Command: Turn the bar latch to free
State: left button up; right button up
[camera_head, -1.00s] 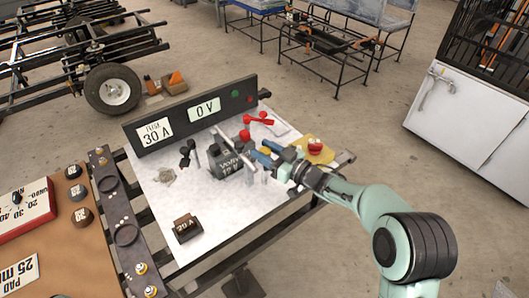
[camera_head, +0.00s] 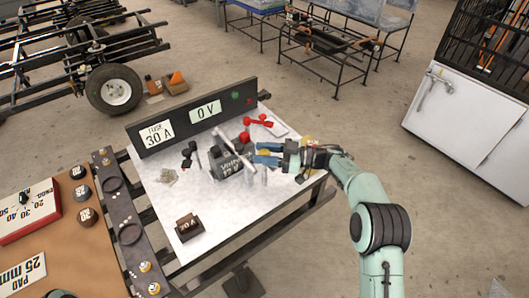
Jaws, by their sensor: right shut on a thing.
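A dark battery box (camera_head: 226,169) with white lettering stands on the white-topped bench (camera_head: 190,212). A grey metal bar, which looks like the bar latch (camera_head: 232,149), slants across the top of the box. My right gripper (camera_head: 258,153) is just right of the box, its blue fingers pointing left. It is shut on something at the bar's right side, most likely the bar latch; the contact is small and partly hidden. My left gripper is not in view.
A black panel (camera_head: 173,132) reading 30 A and 0 V stands along the bench's back edge. Red clamps (camera_head: 258,120) lie behind the box. A small brown block (camera_head: 188,227) sits at the front left. The front middle of the bench is clear.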

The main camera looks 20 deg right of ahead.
dwell(0.3)
jog(key=o, duration=1)
jog(key=shift+c, duration=0.2)
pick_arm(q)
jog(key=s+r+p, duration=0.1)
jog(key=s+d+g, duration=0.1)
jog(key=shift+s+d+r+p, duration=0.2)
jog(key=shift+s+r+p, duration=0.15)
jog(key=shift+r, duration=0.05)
pick_arm(e)
jog(key=v, duration=1.3)
jog(key=shift+d, duration=0.2)
